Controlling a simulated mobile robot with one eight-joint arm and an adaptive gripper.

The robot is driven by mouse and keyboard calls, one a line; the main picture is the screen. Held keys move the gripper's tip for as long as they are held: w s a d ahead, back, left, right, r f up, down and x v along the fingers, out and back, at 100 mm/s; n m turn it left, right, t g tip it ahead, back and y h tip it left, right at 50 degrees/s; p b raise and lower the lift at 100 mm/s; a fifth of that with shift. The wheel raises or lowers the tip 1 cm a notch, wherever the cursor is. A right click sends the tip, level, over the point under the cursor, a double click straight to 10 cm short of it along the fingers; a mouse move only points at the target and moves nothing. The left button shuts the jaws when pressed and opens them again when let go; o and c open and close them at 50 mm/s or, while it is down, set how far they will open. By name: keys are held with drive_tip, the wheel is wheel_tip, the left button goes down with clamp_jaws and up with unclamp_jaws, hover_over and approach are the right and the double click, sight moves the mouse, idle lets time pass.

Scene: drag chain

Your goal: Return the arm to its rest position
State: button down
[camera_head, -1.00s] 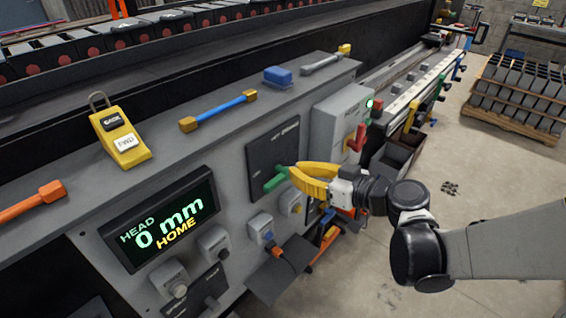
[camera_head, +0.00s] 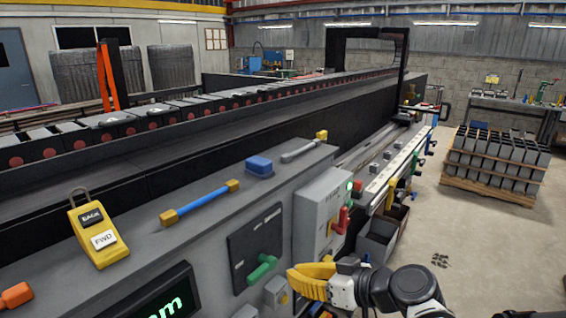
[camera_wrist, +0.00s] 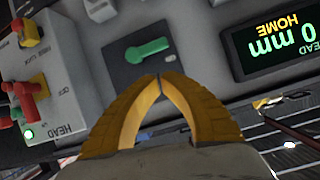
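My gripper (camera_head: 291,271) has yellow fingers and sits just right of the green handle (camera_head: 262,268) on the dark switch plate of the machine's front panel. In the wrist view the two fingertips (camera_wrist: 159,76) meet, with nothing between them. The green handle also shows in the wrist view (camera_wrist: 147,50), beyond the tips and apart from them. My arm runs off the bottom right of the head view.
A grey switch box (camera_head: 319,217) with a red lever and a green lamp stands right of the handle. The display (camera_wrist: 287,44) reads 0 mm HOME. A yellow pendant (camera_head: 96,232) and a blue-handled tool (camera_head: 200,204) lie on the ledge. Open floor (camera_head: 480,250) is at right.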

drive_tip(key=s+d+m+g+h, duration=0.1)
drive_tip(key=s+d+m+h, duration=0.7)
drive_tip(key=s+d, duration=0.5)
drive_tip(key=d+h, duration=0.2)
drive_tip(key=shift+s+d+f, duration=0.15)
drive_tip(key=shift+d+f, duration=0.2)
